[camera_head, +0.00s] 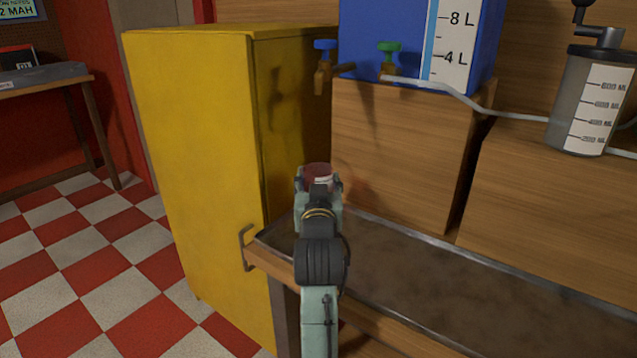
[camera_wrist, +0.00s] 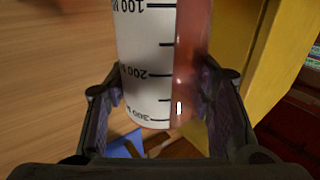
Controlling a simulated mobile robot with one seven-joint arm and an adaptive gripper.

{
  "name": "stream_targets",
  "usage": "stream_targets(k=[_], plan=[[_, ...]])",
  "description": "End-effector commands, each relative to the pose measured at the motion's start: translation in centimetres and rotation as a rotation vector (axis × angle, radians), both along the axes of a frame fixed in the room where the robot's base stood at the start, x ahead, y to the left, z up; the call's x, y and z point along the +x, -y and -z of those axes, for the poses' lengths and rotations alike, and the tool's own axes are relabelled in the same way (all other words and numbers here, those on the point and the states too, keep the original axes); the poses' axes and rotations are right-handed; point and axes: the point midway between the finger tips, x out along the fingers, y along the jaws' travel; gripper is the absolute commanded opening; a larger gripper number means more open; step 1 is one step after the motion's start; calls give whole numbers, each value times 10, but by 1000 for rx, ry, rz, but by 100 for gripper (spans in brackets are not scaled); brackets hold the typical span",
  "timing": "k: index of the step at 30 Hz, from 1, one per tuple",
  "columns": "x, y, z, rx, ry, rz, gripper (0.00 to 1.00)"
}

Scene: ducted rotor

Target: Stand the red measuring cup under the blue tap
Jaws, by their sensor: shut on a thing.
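The red measuring cup (camera_head: 318,173) is held in my gripper (camera_head: 319,187) above the left end of the bench. In the wrist view, the cup (camera_wrist: 192,60) fills the space between both fingers, with its white scale strip facing the camera; my gripper (camera_wrist: 160,100) is shut on it. The blue tap (camera_head: 324,62) has a blue handle and brass spout, on the blue tank's left side, higher and farther back than the cup. A blue and brass shape below the cup in the wrist view looks like this tap (camera_wrist: 124,146). The cup's base is hidden in the head view.
A green tap (camera_head: 389,56) with a white hose is right of the blue tap. The blue tank (camera_head: 385,30) stands on a wooden box (camera_head: 400,140). A yellow cabinet (camera_head: 190,140) borders the left. The bench top (camera_head: 450,285) is clear. A grey canister (camera_head: 590,100) stands right.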

Motion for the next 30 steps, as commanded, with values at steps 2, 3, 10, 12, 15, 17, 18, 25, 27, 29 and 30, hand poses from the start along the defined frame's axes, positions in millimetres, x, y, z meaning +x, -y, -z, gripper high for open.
stream_targets(k=[2,3,10,12,15,17,18,25,27,29,30], plan=[[0,0,4,0,-1,0,20],[0,0,5,0,-1,0,20],[0,0,4,0,-1,0,64],[0,0,4,0,-1,0,68],[0,0,4,0,-1,0,69],[0,0,4,0,-1,0,69],[0,0,4,0,-1,0,69],[-3,0,-1,0,0,0,69],[-13,0,0,0,1,0,69],[-25,0,1,0,1,0,69],[-34,0,1,0,2,0,69]])
